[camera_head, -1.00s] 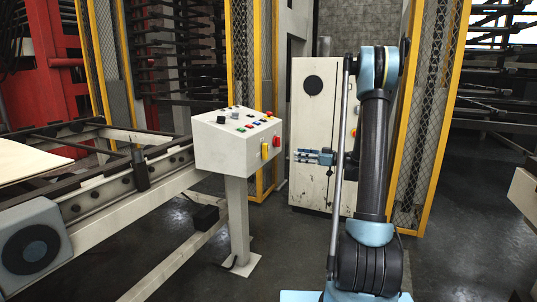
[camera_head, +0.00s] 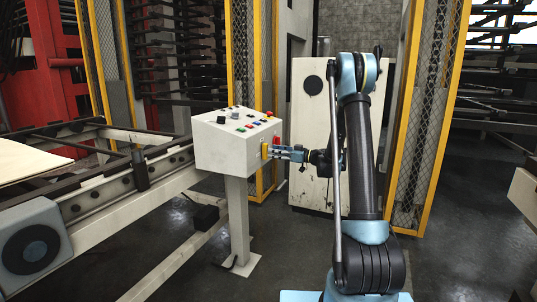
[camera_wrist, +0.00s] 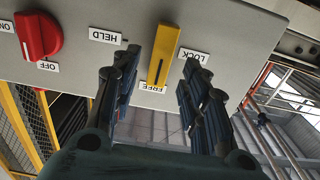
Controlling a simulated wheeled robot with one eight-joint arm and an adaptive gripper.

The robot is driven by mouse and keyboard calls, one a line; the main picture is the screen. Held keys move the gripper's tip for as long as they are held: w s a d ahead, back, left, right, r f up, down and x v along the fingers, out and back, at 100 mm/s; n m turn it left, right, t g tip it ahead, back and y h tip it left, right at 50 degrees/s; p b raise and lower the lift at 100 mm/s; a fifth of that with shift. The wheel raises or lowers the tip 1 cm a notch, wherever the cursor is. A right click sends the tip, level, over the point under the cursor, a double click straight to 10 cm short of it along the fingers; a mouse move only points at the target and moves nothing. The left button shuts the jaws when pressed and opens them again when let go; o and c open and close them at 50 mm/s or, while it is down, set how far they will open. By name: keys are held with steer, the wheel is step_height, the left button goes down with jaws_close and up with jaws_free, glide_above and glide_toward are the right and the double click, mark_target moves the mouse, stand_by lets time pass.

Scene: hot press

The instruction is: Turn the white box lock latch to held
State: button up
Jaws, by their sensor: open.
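The white box (camera_head: 220,150) stands on a post at centre-left, with its side panel also filling the top of the wrist view (camera_wrist: 230,25). On this side is the yellow lock latch (camera_head: 264,153), seen closer in the wrist view (camera_wrist: 163,55). The wrist view shows the panel upside down. The latch's dark line points toward the FREE label (camera_wrist: 153,88); the HELD label (camera_wrist: 105,36) and LOCK label (camera_wrist: 195,56) lie either side. My gripper (camera_head: 284,152) is at this panel. Its open fingers (camera_wrist: 161,62) flank the latch, with gaps visible on both sides.
A red ON/OFF knob (camera_wrist: 38,36) sits beside the latch on the same panel. Several buttons cover the box top (camera_head: 245,120). A white cabinet (camera_head: 308,110) and yellow-framed mesh guards (camera_head: 240,60) stand behind. A conveyor frame (camera_head: 100,200) is at left.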

mark_target(265, 151)
steer(key=shift+x, duration=2)
jaws_close()
